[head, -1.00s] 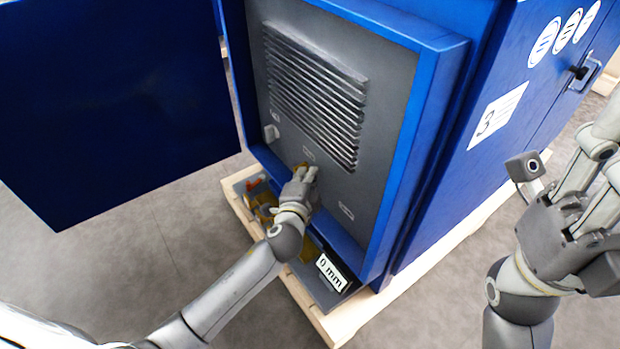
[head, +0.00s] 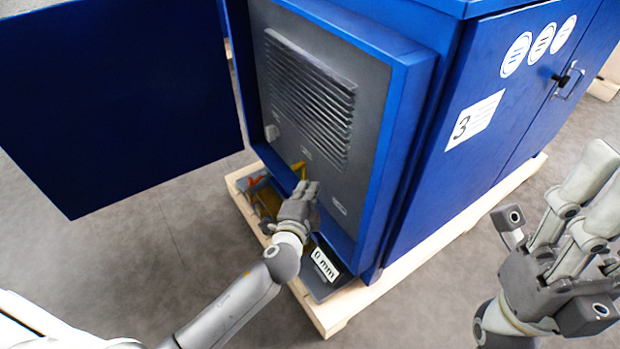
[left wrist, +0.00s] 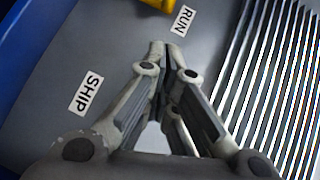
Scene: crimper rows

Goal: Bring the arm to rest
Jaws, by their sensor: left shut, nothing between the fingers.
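My left gripper (head: 307,188) is shut and empty in front of the lower part of the grey panel (head: 312,100) of the blue cabinet. I cannot tell whether the fingers touch the panel. My right gripper (head: 590,195) is at the right, fingers up, apart from the cabinet; its fingertips overlap in this view.
The blue door (head: 120,100) stands open at the left. A tray with yellow parts and a 0 mm label (head: 325,265) sits under the panel. The cabinet (head: 430,180) stands on a wooden pallet (head: 400,275). Grey floor (head: 150,240) is free in front.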

